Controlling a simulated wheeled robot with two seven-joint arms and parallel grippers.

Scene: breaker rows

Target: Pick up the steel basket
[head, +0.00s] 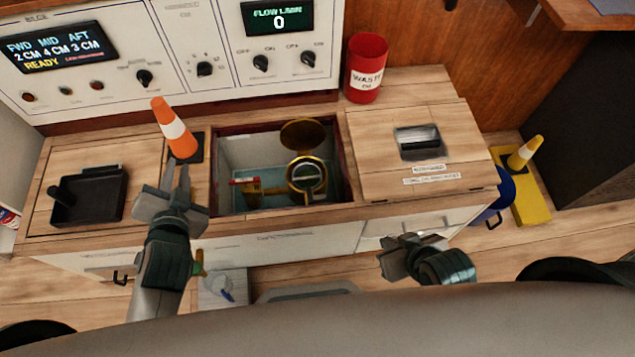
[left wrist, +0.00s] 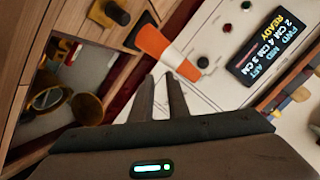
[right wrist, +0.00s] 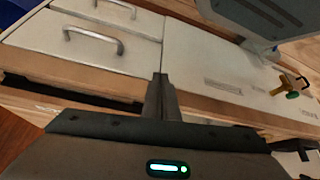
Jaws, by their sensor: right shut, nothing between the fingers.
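A round brass housing (head: 307,177) with its lid (head: 303,134) swung open sits in the recessed well in the counter. A pale, greyish round shape shows inside its mouth; I cannot tell for sure whether this is the steel basket. The housing (left wrist: 47,98) and lid (left wrist: 87,109) also show at the left of the left wrist view. My left gripper (head: 175,180) is open and empty, left of the well, near the orange cone. My right gripper (head: 392,262) is shut and empty, in front of the cabinet drawers; its fingers (right wrist: 161,95) touch in the right wrist view.
An orange cone (head: 174,129) stands at the well's left edge. A black tray (head: 88,195) lies on the left counter. A red waste bin (head: 366,68) stands behind the right counter lid (head: 375,170). A red-handled brass valve (head: 250,185) is in the well. Control panels line the back.

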